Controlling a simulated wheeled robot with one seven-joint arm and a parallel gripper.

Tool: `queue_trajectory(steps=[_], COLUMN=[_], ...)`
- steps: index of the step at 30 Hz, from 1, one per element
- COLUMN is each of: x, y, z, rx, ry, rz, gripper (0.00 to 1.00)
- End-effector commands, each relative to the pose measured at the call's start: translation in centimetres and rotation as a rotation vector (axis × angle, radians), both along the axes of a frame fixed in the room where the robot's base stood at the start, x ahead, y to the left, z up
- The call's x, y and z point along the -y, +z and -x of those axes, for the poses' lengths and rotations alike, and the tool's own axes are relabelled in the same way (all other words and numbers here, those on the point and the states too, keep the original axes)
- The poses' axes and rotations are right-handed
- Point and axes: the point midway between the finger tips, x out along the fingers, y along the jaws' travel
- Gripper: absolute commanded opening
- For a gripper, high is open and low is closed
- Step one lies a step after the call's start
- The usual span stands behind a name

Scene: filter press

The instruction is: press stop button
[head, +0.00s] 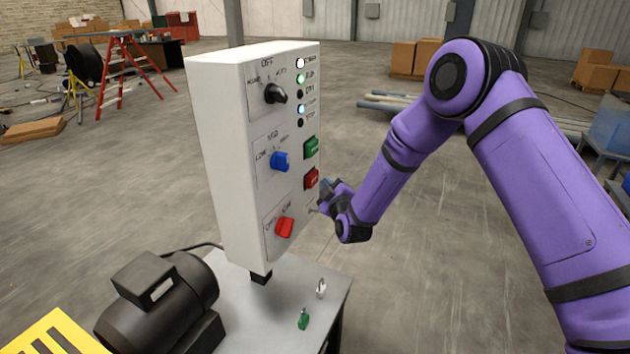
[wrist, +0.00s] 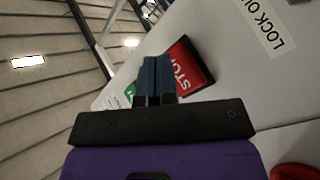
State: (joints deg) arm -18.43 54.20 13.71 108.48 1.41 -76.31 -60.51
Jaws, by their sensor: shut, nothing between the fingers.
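A white control panel box (head: 225,150) stands upright on a grey table. The red stop button (head: 311,179) is on its front face, low on the right side, below a green button (head: 311,147). In the wrist view the red button (wrist: 187,68) with the letters "STOP" is close beside my fingertips, partly hidden by them. My gripper (wrist: 157,70) is shut and empty, its blue fingers together over the button's left edge. Whether they touch it I cannot tell. In the head view my gripper (head: 322,192) is just right of and slightly below the stop button.
The panel also has a black knob (head: 275,93), a blue knob (head: 280,161) and a red knob (head: 285,228). A black motor (head: 160,300), a green padlock (head: 303,318) and a white padlock (head: 321,289) are on the table (head: 262,318).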

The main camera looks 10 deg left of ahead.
Motion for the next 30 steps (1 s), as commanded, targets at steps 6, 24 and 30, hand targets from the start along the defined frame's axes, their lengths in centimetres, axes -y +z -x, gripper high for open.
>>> queue_trajectory(steps=[6, 24, 30], x=[0.00, -0.77, -0.78], y=[0.00, 0.02, 0.01], z=[0.00, -0.29, -0.28], rx=[0.000, -0.001, 0.000], ry=[0.000, -0.001, 0.000], rz=[0.000, 0.000, 0.000], gripper=[0.00, 0.00, 0.00])
